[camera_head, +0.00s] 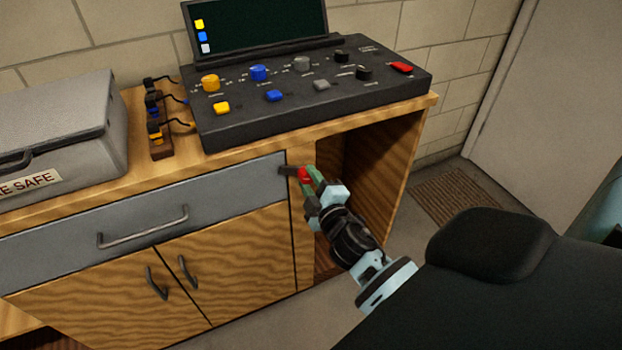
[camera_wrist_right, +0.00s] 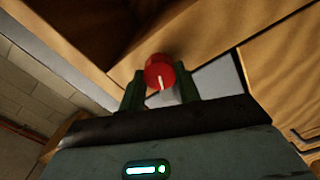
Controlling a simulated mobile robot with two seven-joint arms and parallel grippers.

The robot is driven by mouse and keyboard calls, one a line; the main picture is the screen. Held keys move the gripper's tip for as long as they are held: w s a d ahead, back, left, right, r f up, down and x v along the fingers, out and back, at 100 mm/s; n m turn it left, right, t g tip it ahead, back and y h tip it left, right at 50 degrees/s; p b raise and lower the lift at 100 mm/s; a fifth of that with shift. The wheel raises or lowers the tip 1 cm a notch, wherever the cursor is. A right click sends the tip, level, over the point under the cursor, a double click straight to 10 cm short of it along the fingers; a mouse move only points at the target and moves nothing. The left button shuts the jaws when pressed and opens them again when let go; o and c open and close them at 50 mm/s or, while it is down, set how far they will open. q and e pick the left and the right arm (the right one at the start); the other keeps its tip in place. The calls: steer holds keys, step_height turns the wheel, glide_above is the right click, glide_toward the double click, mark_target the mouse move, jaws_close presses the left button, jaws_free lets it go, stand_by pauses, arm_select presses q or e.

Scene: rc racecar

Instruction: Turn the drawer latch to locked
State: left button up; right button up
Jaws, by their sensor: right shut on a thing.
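The drawer latch (camera_head: 291,171) is a dark piece at the right end of the grey drawer front, with a red knob (camera_head: 305,175) on it. The red knob also shows in the right wrist view (camera_wrist_right: 160,71), with a white line mark on its face. My right gripper (camera_head: 310,178) is shut on the red knob, its green fingers on either side of it. The fingers partly hide the knob in the head view. The grey drawer (camera_head: 60,240) is closed, with a bar handle (camera_head: 142,229). My left gripper is not in view.
A dark control console (camera_head: 300,115) with coloured knobs and a screen stands on the wooden bench. A grey safe box (camera_head: 60,125) sits at the left. Cabinet doors (camera_head: 235,260) lie below the drawer. An open compartment (camera_head: 375,175) is at the right.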

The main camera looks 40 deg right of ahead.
steer(key=shift+n+p, duration=0.3)
steer(key=shift+n, duration=2)
steer(key=o, duration=1)
steer(key=v, duration=0.7)
steer(key=shift+s+a+b, duration=0.1)
steer(key=shift+s+b, duration=0.25)
steer(key=shift+s, duration=0.05)
